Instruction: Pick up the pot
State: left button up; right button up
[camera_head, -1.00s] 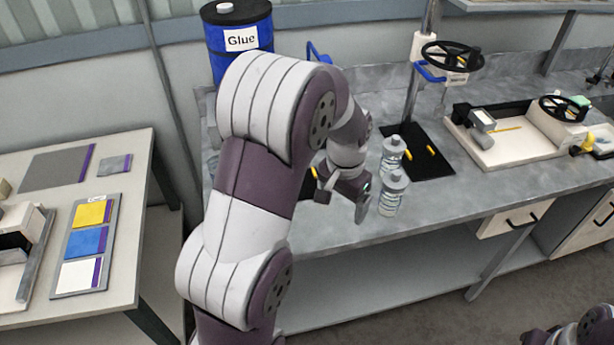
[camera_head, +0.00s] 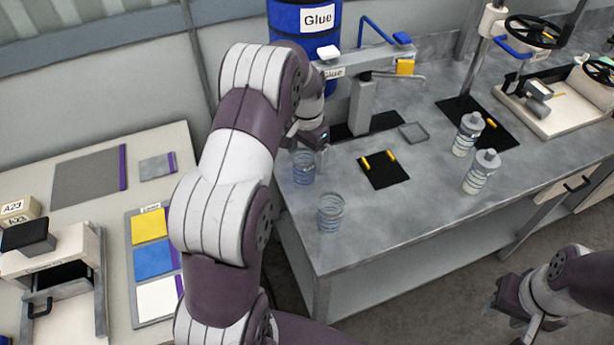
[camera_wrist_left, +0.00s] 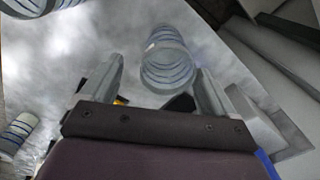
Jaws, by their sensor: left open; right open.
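Two clear ribbed pots stand open and upright on the grey bench. One pot (camera_head: 303,168) is right by my left gripper (camera_head: 311,143), and the other pot (camera_head: 330,213) is nearer the bench's front left corner. In the left wrist view a clear pot (camera_wrist_left: 167,62) lies just ahead of and between the two spread fingers, with no visible grip on it. Part of another clear vessel (camera_wrist_left: 28,6) shows at the top left there. My left gripper is open; in the head view the arm partly hides it. My right gripper (camera_head: 513,303) is open and empty, off the bench at lower right.
Two capped bottles (camera_head: 468,134) (camera_head: 482,172) stand at the bench's right. A black pad (camera_head: 384,170) with yellow pieces lies mid-bench. A side table (camera_head: 105,215) is at left. The bench's front middle is clear.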

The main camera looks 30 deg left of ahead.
pick_arm(q)
jog(key=f, duration=0.2)
jog(key=a+f+p, duration=0.1)
jog(key=f, duration=0.1)
jog(key=shift+s+a, duration=0.15)
jog(key=shift+f, duration=0.2)
jog(key=shift+d, duration=0.3)
jog(key=shift+c, duration=1.3)
jog(key=shift+r, duration=0.1)
jog(key=c, duration=1.2)
